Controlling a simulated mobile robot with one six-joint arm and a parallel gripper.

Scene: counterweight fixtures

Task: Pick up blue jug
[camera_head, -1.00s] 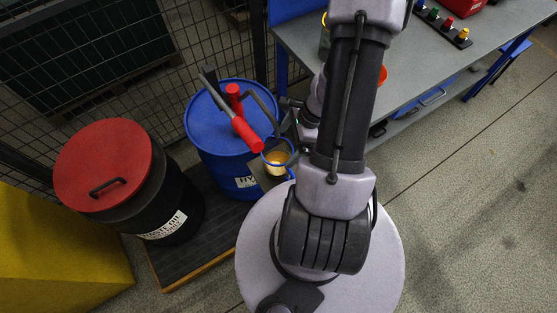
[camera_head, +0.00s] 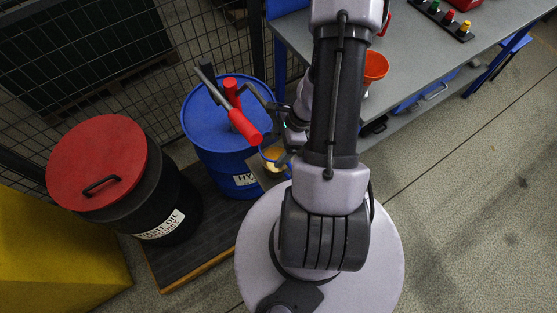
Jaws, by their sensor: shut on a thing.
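The blue jug (camera_head: 264,158) shows near the middle of the head view as a blue rim with a yellowish inside. It is below the red handle of the drum pump, in front of the blue drum (camera_head: 212,135). My gripper (camera_head: 286,152) is at the jug's right side and shut on it. My wrist and arm hide the fingertips and part of the jug. I cannot tell how far the jug is above the grey surface under it.
The pump's red handle (camera_head: 245,126) overhangs close by. A black waste-oil drum with a red lid (camera_head: 98,165) stands left on a dark pallet (camera_head: 190,255). A grey workbench (camera_head: 420,60) with an orange funnel (camera_head: 375,66) is at right. Wire fencing stands behind.

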